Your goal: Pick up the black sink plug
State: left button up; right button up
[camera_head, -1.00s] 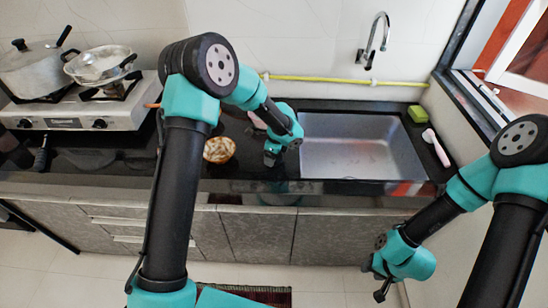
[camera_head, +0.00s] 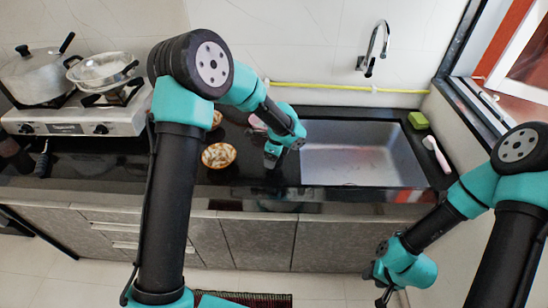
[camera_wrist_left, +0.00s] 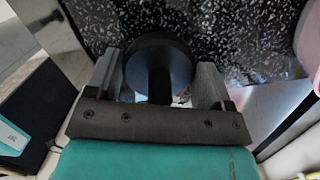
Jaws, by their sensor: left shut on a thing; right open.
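The black sink plug (camera_wrist_left: 158,62) shows in the left wrist view as a dark disc with a stem pointing toward my gripper. My left gripper (camera_wrist_left: 157,80) has its fingers on either side of the stem and is shut on the plug. In the head view my left gripper (camera_head: 272,155) is over the dark counter just left of the sink. The plug cannot be made out there. How far it is above the counter is hard to tell. My right gripper (camera_head: 383,290) is open and empty, low in front of the cabinets.
The steel sink (camera_head: 360,155) lies right of my left gripper. A bowl of food (camera_head: 219,156) stands to its left, and a pink item (camera_head: 257,122) is close behind. A green sponge (camera_head: 418,120) and a pink brush (camera_head: 436,153) lie right of the sink. The stove (camera_head: 75,120) is far left.

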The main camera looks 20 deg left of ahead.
pick_arm(q)
jog(key=s+d+r, duration=0.1)
jog(key=s+d, duration=0.3)
jog(key=s, duration=1)
jog(key=shift+r, duration=0.2)
dwell(1.2)
jog(key=w+a+r+n+g, duration=0.1)
jog(key=w+a+r+n, duration=0.2)
jog(key=w+n, duration=0.2)
jog(key=w+a+r+n+g+h, duration=0.1)
jog(key=w+a+r+n, duration=0.2)
jog(key=w+n, duration=0.3)
jog(key=shift+a+r+n, duration=0.3)
jog(key=shift+r+n, duration=0.4)
jog(key=shift+n, duration=1.7)
jog(key=shift+f, duration=0.1)
